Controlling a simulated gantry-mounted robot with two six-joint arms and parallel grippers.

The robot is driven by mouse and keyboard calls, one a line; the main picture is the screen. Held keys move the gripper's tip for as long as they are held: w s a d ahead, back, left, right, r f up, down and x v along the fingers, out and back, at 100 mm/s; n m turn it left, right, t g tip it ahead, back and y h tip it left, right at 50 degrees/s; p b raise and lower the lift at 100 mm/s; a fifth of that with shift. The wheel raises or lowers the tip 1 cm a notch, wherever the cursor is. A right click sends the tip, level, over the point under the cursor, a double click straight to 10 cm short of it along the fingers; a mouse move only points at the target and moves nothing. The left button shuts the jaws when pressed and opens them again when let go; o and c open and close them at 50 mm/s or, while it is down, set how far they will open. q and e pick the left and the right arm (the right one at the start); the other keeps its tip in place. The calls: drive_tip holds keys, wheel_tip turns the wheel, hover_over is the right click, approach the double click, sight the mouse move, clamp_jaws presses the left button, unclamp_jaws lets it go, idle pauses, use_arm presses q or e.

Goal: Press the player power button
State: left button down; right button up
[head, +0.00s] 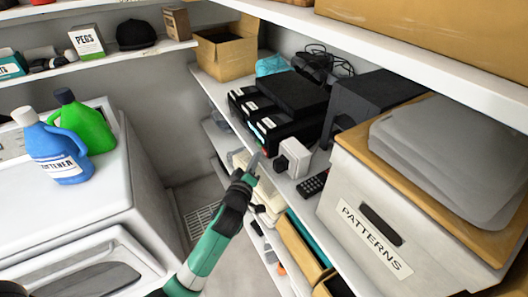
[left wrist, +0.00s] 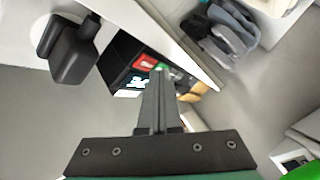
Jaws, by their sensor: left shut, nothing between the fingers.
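The player (head: 293,127), a black box with a small pale display on its front, sits on the middle shelf among other black items. In the left wrist view, the player (left wrist: 121,55) shows a red button (left wrist: 146,64) and a green button (left wrist: 163,67) on its front. Which button is power is not readable. My right gripper is not in view.
A grey PATTERNS box (head: 350,205) fills the shelf's right. Black tapes (head: 243,100) and a cardboard box (head: 226,55) stand left. The shelf edge (head: 222,104) runs beside my gripper.

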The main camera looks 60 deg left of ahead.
use_arm(q)
drive_tip(key=shift+s, duration=0.15)
drive_tip(key=shift+s+a+p, duration=0.1)
drive_tip(key=shift+s+p, duration=0.85)
drive_tip(key=shift+s, duration=1.55)
